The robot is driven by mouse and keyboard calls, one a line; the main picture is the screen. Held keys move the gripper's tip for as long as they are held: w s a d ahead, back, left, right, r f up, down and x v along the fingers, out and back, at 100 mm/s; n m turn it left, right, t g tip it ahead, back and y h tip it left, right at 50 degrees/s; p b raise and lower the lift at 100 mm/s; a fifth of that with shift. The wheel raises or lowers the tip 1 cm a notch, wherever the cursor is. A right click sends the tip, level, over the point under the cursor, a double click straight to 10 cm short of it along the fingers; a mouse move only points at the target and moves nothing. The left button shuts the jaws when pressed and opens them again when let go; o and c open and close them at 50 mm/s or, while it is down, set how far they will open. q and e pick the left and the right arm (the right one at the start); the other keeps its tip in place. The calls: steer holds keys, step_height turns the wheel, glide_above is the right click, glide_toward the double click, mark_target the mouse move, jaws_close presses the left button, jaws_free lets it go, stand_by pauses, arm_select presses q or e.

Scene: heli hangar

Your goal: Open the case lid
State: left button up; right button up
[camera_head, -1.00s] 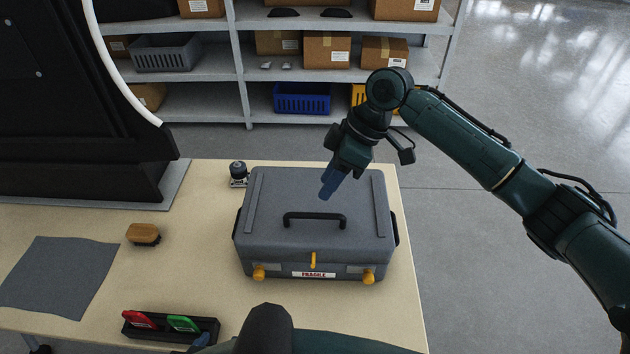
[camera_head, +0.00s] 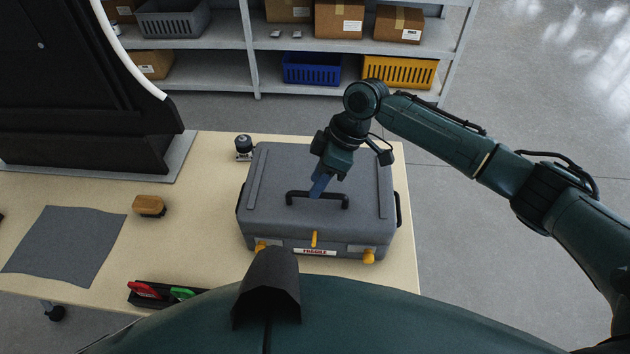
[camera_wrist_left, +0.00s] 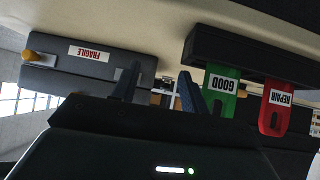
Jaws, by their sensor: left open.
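The grey case (camera_head: 275,190) stands on the table with its lid (camera_head: 290,165) down. A black handle (camera_head: 345,201) is on the lid. Yellow knobs (camera_head: 368,257) sit at its front corners, with an upright yellow piece (camera_head: 314,239) between them above a FRAGILE label. My right gripper (camera_head: 318,188) points down at the handle's left half; whether it touches the handle or is shut cannot be told. The case front also shows upside down in the left wrist view (camera_wrist_left: 60,75). There my left gripper (camera_wrist_left: 157,90) is open and empty, apart from the case.
A black holder (camera_wrist_left: 205,45) carries a green GOOD tag (camera_wrist_left: 220,83) and a red REPAIR tag (camera_wrist_left: 275,107). A brush (camera_head: 149,205) and a grey cloth (camera_head: 65,245) lie left on the table. A small device (camera_head: 243,147) stands behind the case. Shelves stand at the back.

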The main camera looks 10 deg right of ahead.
steer(key=shift+x, duration=1.05)
jaws_close()
